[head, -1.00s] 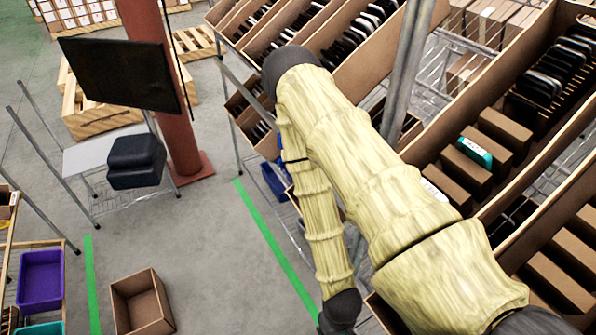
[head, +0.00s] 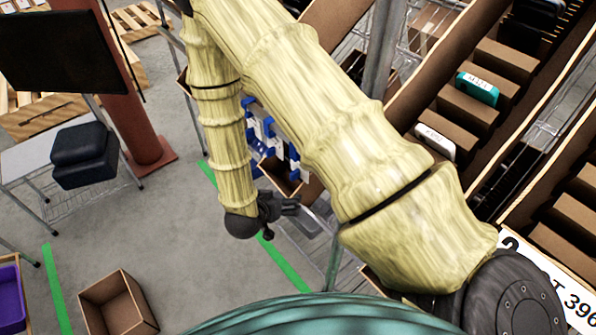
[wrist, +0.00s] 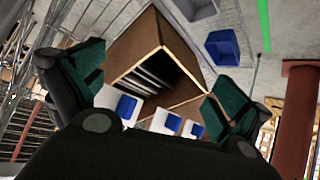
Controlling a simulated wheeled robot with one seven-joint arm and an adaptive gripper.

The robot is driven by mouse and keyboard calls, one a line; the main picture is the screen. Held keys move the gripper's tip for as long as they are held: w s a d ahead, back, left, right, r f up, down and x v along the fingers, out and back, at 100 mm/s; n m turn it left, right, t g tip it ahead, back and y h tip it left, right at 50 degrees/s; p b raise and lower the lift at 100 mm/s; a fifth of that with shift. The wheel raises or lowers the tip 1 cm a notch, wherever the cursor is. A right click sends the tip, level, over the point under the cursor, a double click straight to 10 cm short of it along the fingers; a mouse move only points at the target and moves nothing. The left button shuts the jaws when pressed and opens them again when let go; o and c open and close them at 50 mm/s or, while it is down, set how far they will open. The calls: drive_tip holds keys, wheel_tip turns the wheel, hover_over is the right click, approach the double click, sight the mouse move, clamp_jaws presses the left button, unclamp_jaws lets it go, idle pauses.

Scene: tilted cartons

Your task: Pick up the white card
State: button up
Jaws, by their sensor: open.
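A white card-like item (head: 435,142) with dark print stands in a divided carton on the right of the head view, just right of my arm. My gripper (head: 287,204) is low in the middle of that view, left of and well apart from this item. In the wrist view my gripper (wrist: 158,98) is open, with dark green pads on both fingers and nothing between them. Several white-and-blue items (wrist: 127,106) show beyond the fingers there; I cannot tell whether any is a card.
A teal item (head: 478,88) stands in the same carton beyond the white one. A brown carton with dark contents (wrist: 150,60) lies ahead of the fingers. A metal post (head: 382,50) rises beside my arm. An empty cardboard box (head: 118,303) sits on the floor, where there is free room.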

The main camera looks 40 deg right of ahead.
sight(299, 172)
wheel_tip(299, 172, up, 8)
drive_tip(key=w+m+g+h+b, duration=0.2)
drive_tip(key=m+g+h+b, duration=0.25)
drive_tip(key=m, duration=0.35)
drive_tip(key=shift+h, duration=0.35)
drive_tip(key=shift+p+x, duration=0.65)
drive_tip(key=shift+x, duration=2.15)
drive_tip(key=shift+t, duration=0.25)
drive_tip(key=x, duration=0.2)
drive_tip(key=p+x, duration=0.1)
drive_tip(key=x, duration=0.1)
drive_tip(key=shift+w+d+f, duration=0.1)
drive_tip(key=shift+w+f, duration=0.15)
drive_tip(key=c, duration=1.1)
